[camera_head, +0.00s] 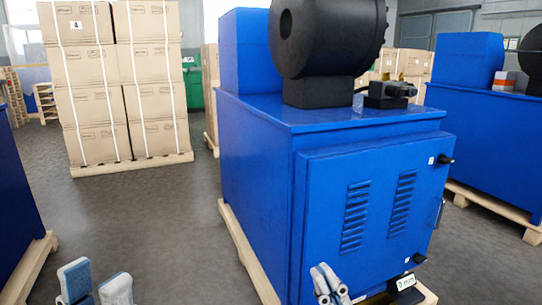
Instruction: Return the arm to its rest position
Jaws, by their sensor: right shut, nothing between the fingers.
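My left gripper (97,270) shows at the bottom left edge with its two grey-blue fingers apart and nothing between them, over the grey floor. My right gripper (324,268) shows at the bottom centre, in front of the lower front of the blue crimper cabinet (330,215). Its fingers are together and hold nothing. Whether it touches the cabinet I cannot tell. Most of both arms is out of view below.
The blue cabinet, with a black round head (325,40) on top, stands on a wooden pallet (240,245). Another blue machine (480,130) stands at right, and one (15,200) at left. Stacked cartons (110,85) stand behind. The floor (150,215) between is clear.

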